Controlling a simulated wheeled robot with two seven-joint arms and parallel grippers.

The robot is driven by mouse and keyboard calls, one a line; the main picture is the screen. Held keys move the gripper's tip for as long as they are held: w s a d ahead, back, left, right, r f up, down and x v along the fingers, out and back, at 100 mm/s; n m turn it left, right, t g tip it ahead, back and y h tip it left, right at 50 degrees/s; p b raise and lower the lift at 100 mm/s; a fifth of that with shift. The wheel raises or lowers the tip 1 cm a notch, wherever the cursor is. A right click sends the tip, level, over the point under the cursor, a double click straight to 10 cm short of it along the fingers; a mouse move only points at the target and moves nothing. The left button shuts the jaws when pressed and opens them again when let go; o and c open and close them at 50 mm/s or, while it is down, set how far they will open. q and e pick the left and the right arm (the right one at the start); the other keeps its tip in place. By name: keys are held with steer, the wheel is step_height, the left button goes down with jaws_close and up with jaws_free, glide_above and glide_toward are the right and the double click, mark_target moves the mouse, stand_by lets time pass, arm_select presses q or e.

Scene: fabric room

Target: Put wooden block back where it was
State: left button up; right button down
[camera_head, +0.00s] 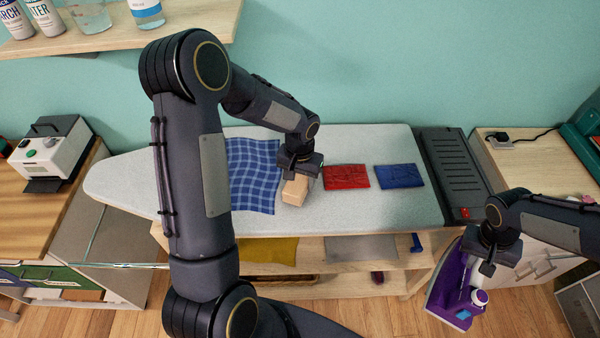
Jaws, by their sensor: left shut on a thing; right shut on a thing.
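The light wooden block (295,192) is on the ironing board (130,188), at the right edge of a blue checked cloth (252,170). My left gripper (299,172) is shut on the block from above and hides part of it. Whether the block touches the board or is slightly above it, I cannot tell. My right gripper (484,262) is shut on a purple and white iron (448,290), held off the right end of the board and tilted steeply.
A folded red cloth (346,177) and a folded blue cloth (399,176) lie right of the block. A dark slotted iron rest (450,170) is at the board's right end. A wooden shelf (190,22) with bottles hangs upper left. A machine (48,150) stands at left.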

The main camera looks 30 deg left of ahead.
arm_select(q)
steer(key=shift+f, duration=0.25)
steer(key=shift+f, duration=0.15)
steer(key=o, duration=1.2)
